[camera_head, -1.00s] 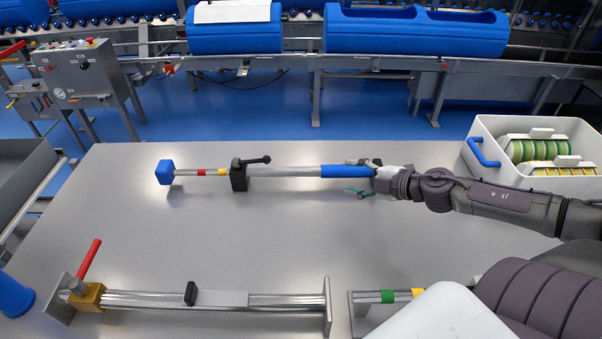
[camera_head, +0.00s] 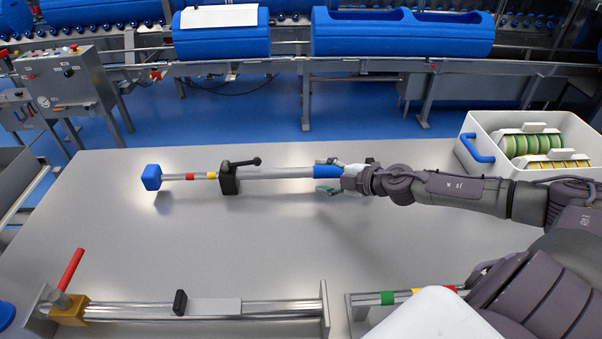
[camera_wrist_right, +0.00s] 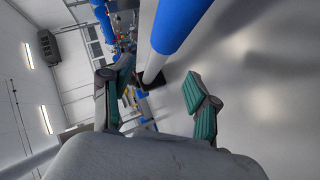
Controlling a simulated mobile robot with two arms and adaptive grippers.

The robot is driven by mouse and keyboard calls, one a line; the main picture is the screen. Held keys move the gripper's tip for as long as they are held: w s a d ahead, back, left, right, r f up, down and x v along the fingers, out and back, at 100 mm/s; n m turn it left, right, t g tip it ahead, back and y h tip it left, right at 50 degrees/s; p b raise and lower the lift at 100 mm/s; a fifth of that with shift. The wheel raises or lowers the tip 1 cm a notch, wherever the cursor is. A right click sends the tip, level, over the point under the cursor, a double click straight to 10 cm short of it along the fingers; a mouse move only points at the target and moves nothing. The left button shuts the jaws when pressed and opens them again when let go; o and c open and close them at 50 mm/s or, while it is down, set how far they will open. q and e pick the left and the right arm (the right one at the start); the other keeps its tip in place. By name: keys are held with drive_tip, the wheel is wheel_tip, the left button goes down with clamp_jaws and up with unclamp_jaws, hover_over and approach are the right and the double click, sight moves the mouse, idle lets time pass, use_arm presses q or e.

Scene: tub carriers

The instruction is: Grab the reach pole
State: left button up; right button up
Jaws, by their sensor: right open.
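The reach pole (camera_head: 280,173) lies level along the back half of the table, a silver tube with a blue block at its left end, red and yellow bands, a black lever clamp (camera_head: 230,176) and a blue grip (camera_head: 326,172) at its right end. My right gripper (camera_head: 326,176) is at the blue grip, coming from the right. Contact cannot be told. My left gripper is not in view.
A white tub (camera_head: 476,124) with green and yellow discs stands at the table's back right. A rail fixture (camera_head: 210,309) with a red lever lies along the front edge. The table's middle (camera_head: 200,245) is clear. A conveyor with blue tubs (camera_head: 400,35) runs behind.

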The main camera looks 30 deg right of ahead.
sight(303, 172)
drive_tip(key=shift+p+x, duration=0.5)
drive_tip(key=shift+x, duration=0.7)
drive_tip(key=shift+w+a+p, duration=0.3)
drive_tip(key=shift+w+p, duration=0.2)
drive_tip(key=shift+w, duration=0.05)
drive_tip(key=shift+w+a+p, duration=0.35)
drive_tip(key=shift+w+p, duration=0.1)
drive_tip(key=shift+w, duration=0.1)
drive_tip(key=shift+f+x, duration=0.25)
drive_tip(key=shift+x, duration=0.95)
drive_tip(key=shift+w+f, duration=0.15)
drive_tip(key=shift+f, duration=0.05)
drive_tip(key=shift+c, duration=0.5)
clamp_jaws()
drive_tip(key=shift+d+r, duration=0.1)
drive_tip(key=shift+r, duration=0.1)
